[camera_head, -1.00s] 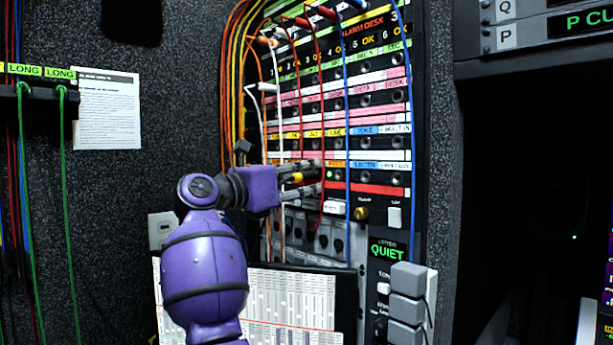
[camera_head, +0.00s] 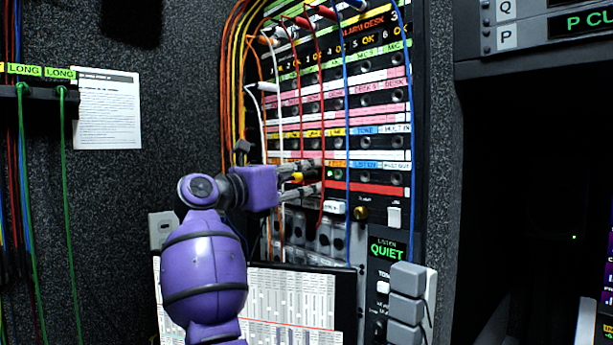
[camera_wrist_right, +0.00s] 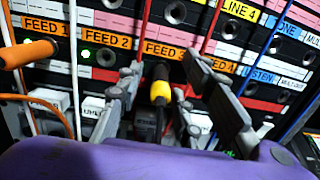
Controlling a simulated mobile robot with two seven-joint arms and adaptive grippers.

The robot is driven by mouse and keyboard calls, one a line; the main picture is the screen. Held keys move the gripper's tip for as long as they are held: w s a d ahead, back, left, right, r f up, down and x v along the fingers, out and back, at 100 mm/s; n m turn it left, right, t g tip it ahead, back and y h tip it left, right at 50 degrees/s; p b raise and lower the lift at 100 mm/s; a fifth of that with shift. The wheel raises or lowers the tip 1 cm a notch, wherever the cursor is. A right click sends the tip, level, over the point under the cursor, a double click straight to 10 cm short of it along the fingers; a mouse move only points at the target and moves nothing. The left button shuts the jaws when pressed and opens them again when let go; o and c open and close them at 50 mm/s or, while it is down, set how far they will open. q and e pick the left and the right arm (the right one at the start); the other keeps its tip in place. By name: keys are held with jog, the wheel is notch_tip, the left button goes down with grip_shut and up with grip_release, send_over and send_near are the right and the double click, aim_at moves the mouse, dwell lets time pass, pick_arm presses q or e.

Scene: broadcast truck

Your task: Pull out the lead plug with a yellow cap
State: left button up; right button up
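The lead plug with a yellow cap (camera_wrist_right: 160,88) sticks out of the patch panel near the FEED 3 label in the right wrist view. It also shows as a small yellow spot in the head view (camera_head: 297,177). My right gripper (camera_wrist_right: 165,75) has its fingers apart, one on each side of this plug. A gap shows between the plug and each finger in the wrist view. The right gripper also shows at the panel's lower rows in the head view (camera_head: 309,176). The plug's tip in its socket is hidden. My left gripper is not in view.
An orange plug (camera_wrist_right: 28,52) with an orange cable sits left of my fingers. Red cables (camera_wrist_right: 207,28), a white cable (camera_wrist_right: 74,70) and a blue cable (camera_head: 348,130) hang close across the panel. Grey blocks (camera_head: 408,292) stand at the lower right.

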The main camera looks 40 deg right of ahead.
dwell(0.5)
jog(key=c, duration=0.8)
jog(key=shift+w, duration=0.1)
grip_shut()
jog(key=shift+w+d+f, duration=0.15)
jog(key=shift+w+f, duration=0.05)
jog(key=shift+f, duration=0.05)
jog(key=shift+s, duration=0.1)
jog(key=shift+s+a+r, duration=0.25)
jog(key=shift+s+r, duration=0.1)
jog(key=shift+r, duration=0.05)
jog(key=o, duration=0.7)
grip_release()
jog(key=shift+s+d, duration=0.1)
jog(key=shift+d, duration=0.2)
jog(key=o, duration=0.8)
jog(key=shift+a+f, duration=0.1)
jog(key=shift+w, duration=0.2)
